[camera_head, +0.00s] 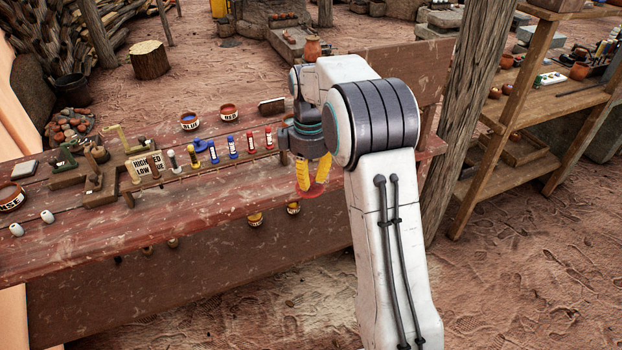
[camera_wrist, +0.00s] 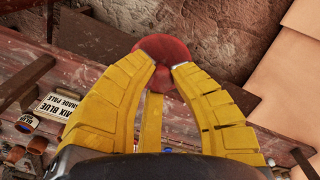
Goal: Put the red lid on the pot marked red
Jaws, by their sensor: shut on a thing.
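My gripper (camera_head: 314,184) has yellow fingers and is in front of the bench's right part, near its front edge. It is shut on the red lid (camera_head: 316,193). In the wrist view the round red lid (camera_wrist: 166,46) sits between the tips of my gripper (camera_wrist: 167,66), its near edge partly covered by them. The pot marked red (camera_head: 229,113) is small, with a pale label and an open-looking top. It stands at the back of the bench, left of and behind my gripper, apart from the lid.
The pot marked blue (camera_head: 190,121) stands left of the red one. A wooden post (camera_head: 455,130) rises right of my arm. The bench front (camera_head: 200,205) is mostly clear.

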